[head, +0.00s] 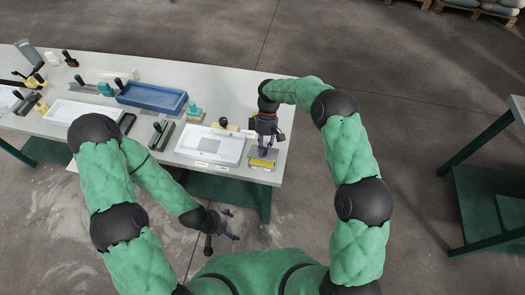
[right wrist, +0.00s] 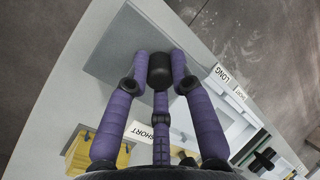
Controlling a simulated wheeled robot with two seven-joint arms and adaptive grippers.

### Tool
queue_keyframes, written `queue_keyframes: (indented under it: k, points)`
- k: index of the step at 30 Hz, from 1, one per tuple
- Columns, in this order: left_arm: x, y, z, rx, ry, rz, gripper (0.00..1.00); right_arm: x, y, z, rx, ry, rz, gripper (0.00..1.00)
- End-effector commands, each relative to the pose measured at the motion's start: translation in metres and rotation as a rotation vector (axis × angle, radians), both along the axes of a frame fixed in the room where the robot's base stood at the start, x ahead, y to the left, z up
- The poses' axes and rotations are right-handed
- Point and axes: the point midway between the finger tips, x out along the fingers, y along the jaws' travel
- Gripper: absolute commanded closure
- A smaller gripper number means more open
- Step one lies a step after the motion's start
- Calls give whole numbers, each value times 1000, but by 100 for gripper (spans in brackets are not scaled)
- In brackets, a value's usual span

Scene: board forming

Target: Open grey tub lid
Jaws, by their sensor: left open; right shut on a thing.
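A flat grey lid (right wrist: 112,52) with a black knob (right wrist: 159,66) fills the upper left of the right wrist view. My right gripper (right wrist: 160,78) has its purple fingers shut around the knob. In the head view, my right gripper (head: 265,148) is over the table's front right corner, above a small grey item with a yellow part (head: 262,163). The tub's inside is hidden, and I cannot tell whether the lid rests on it or is raised. My left gripper (head: 231,224) is open and empty, in front of the table's front edge.
A white tray (head: 184,147) stands left of the right gripper. A blue tray (head: 150,97) is farther back. A yellow item (right wrist: 98,152) and a SHORT label (right wrist: 151,132) lie near the lid. Several handled tools stand on the table (head: 235,84). Its back right is clear.

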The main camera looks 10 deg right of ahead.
Motion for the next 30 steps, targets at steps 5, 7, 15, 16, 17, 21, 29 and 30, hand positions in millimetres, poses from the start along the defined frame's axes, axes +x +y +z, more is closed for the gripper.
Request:
queue_keyframes:
  k: [5,7,15,16,17,21,29,30]
  points:
    - [0,0,-5,0,0,0,12,5,-4,0,22,84,1,100]
    - [0,0,-7,0,0,0,12,6,-4,1,29,108,1,100]
    - [0,0,-9,0,0,0,12,8,-6,5,42,153,2,100]
    - [0,0,-9,0,0,0,12,8,-6,5,42,155,2,100]
    - [0,0,-9,0,0,0,12,8,-6,5,43,156,2,100]
    - [0,0,-9,0,0,0,12,8,-6,5,42,159,3,100]
    - [0,0,-9,0,0,0,12,8,-6,5,42,157,2,57]
    - [0,0,-9,0,0,0,12,8,-6,5,42,157,2,52]
